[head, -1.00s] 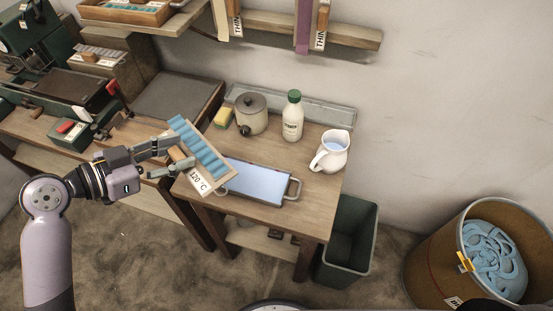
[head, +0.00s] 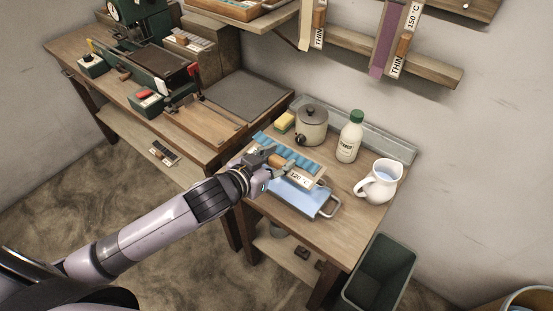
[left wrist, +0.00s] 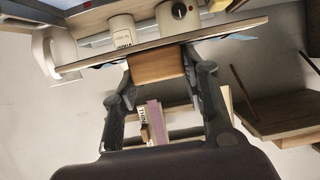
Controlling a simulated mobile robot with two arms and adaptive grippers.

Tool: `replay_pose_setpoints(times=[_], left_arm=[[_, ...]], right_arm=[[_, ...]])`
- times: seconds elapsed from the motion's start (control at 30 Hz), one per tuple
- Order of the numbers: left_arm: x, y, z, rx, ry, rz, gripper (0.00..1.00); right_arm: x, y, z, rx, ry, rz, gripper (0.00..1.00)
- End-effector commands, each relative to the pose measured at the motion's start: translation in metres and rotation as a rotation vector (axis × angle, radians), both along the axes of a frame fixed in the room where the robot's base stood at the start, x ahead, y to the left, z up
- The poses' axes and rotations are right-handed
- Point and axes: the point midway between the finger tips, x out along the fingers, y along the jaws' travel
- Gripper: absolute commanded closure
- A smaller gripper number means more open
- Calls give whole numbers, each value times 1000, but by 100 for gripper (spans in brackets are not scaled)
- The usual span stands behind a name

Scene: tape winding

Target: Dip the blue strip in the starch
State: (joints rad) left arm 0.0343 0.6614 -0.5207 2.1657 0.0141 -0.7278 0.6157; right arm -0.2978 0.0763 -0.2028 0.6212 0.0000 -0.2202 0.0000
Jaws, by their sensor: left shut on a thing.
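My left gripper (head: 284,166) is shut on the wooden grip (left wrist: 157,66) of a flat holder carrying the blue strip (head: 300,158). The strip lies in ribbed folds, and a label (head: 301,180) reading 120 °C is on the near end. The holder is over a shallow metal tray (head: 326,211) of pale blue liquid, covering its far left part in the head view. Whether the strip touches the liquid cannot be told. In the left wrist view the holder shows edge-on, with blue ends (left wrist: 240,37) sticking out. My right gripper is not in view.
Behind the tray stand a lidded pot (head: 311,126), a yellow sponge (head: 285,122), a green-capped bottle (head: 350,136) and a white pitcher (head: 379,181). A dark bin (head: 380,272) stands by the table. Strips hang from a wall rail (head: 435,76).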

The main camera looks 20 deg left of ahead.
Motion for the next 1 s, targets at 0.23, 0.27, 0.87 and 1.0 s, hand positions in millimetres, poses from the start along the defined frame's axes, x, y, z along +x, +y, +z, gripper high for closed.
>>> replay_pose_setpoints(times=[0.23,0.27,0.87,1.0], left_arm=[[0,0,-15,0,-1,0,89],[0,0,-18,0,-1,0,89],[0,0,-60,-1,0,2,89],[0,0,-71,-1,0,0,89]], right_arm=[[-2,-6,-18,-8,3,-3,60],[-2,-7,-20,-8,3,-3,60],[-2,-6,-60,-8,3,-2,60],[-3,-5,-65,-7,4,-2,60]])
